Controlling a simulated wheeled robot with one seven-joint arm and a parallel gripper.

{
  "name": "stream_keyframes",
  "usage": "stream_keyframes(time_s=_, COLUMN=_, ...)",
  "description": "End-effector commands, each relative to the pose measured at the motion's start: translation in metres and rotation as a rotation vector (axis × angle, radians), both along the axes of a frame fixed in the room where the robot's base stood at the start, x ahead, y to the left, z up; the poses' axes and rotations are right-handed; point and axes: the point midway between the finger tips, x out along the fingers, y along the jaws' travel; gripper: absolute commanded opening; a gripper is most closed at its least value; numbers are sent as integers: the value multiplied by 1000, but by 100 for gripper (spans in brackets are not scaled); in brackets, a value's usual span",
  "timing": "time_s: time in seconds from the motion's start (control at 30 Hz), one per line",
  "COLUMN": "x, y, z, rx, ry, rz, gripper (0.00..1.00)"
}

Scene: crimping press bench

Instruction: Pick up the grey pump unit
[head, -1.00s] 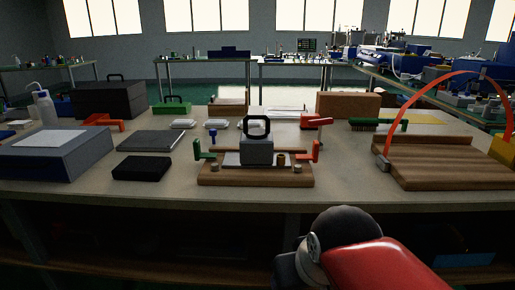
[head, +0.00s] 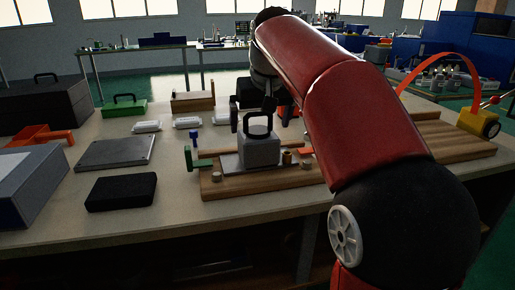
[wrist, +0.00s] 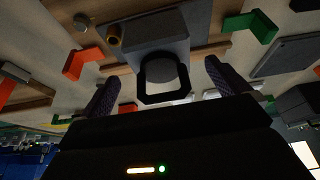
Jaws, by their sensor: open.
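The grey pump unit (head: 258,151) is a grey block with a black loop handle on top. It stands upright on a wooden board (head: 222,188) on the bench. In the wrist view the pump unit (wrist: 158,33) and its black handle (wrist: 165,98) show ahead of the jaws. My gripper (head: 262,113) is at the handle's height, partly hidden by the handle and my arm. In the wrist view my gripper (wrist: 162,72) is open, with a dark ribbed finger on either side of the handle. I see a gap between the handle and each finger.
A black pad (head: 121,191) and a grey plate (head: 115,153) lie to the left. Bare bench lies in front of the board.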

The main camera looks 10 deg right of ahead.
Motion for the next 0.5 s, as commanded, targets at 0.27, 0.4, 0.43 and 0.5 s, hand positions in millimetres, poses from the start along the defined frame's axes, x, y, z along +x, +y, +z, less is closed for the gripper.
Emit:
stream_keyframes(time_s=0.27, x=16, y=-1, z=-37, rx=0, ry=2, rz=1, gripper=100)
stream_keyframes(time_s=0.4, x=21, y=-1, z=-50, rx=0, ry=0, rz=0, gripper=100)
stream_keyframes(time_s=0.43, x=22, y=-1, z=-51, rx=0, ry=0, rz=0, gripper=100)
stream_keyframes(time_s=0.5, x=22, y=-1, z=-52, rx=0, ry=-1, rz=0, gripper=100)
